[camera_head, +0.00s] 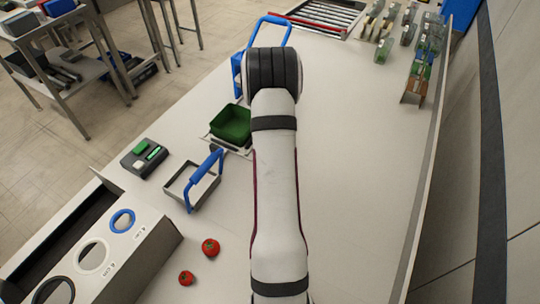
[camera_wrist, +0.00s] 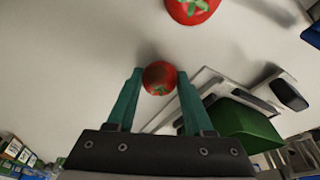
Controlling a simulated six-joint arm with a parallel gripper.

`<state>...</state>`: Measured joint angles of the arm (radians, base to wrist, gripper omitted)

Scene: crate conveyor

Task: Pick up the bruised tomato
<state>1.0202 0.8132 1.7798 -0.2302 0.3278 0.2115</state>
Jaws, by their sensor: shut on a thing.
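My gripper (camera_wrist: 157,85) has green fingers, shut on a small red tomato (camera_wrist: 160,77) between the tips, its green calyx facing the camera. Whether it touches the table is unclear. I cannot make out a clear bruise on it. A second red tomato (camera_wrist: 193,9) lies on the table beyond the fingertips, cut off by the top edge of the wrist view. In the head view, my arm hides the gripper and the held tomato. Two red tomatoes show at lower left there, a larger one (camera_head: 210,247) and a smaller one (camera_head: 186,278).
A green crate (camera_head: 232,123) stands left of my arm; it also shows in the wrist view (camera_wrist: 247,124). A blue-handled frame (camera_head: 193,186), a device with a green display (camera_head: 145,158) and a board with ringed holes (camera_head: 135,255) lie further left.

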